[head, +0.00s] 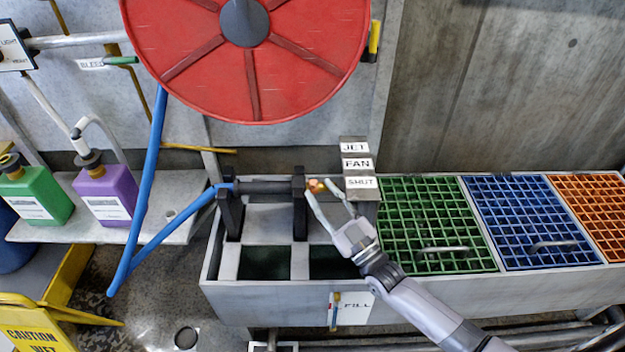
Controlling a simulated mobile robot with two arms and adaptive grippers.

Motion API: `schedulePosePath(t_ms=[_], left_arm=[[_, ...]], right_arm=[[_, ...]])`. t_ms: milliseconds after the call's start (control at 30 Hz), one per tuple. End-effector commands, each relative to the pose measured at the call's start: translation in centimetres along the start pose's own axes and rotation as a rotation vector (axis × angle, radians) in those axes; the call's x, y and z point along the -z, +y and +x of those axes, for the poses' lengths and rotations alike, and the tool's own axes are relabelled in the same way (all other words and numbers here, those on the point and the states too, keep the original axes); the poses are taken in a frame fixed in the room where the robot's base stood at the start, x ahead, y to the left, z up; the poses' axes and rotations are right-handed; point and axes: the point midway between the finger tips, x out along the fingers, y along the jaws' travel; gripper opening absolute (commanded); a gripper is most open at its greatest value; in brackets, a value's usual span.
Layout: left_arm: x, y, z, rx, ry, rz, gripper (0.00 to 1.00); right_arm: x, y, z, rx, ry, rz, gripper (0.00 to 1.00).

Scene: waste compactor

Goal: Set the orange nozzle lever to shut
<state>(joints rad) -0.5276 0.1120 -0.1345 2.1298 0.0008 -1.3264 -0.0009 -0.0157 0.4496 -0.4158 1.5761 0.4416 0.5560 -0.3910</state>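The orange nozzle lever (316,185) is a small piece at the right end of the dark spray nozzle (265,187), which lies across black stands. A grey post beside it bears the labels JET, FAN and SHUT (360,183), from top to bottom. The lever's end is level with the SHUT label, to its left. My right gripper (318,188) reaches up from the lower right. Its two fingers are spread, with the tips around or just beside the lever; contact is unclear. The fingers partly hide the lever. My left gripper is out of view.
A blue hose (150,190) runs to the nozzle's left end. A large red reel (290,60) hangs above. The trough (290,297) holds green (440,205), blue (510,205) and orange grates to the right. Green and purple bottles (105,195) stand on the left shelf.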

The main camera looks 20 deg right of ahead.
Motion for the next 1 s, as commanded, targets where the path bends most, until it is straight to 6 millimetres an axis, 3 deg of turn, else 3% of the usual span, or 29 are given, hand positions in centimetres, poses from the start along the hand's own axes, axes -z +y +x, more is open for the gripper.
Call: schedulePosePath(t_ms=[233, 600, 1000], left_arm=[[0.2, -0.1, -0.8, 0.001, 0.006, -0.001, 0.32], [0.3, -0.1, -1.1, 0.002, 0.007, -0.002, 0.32], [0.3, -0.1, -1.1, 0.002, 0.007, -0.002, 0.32]], right_arm=[[0.0, 0.0, 3.4, -0.001, 0.002, 0.001, 0.32], [0.1, 0.0, 4.0, 0.000, 0.000, 0.001, 0.32], [0.1, 0.0, 4.0, 0.000, 0.001, 0.001, 0.06]])
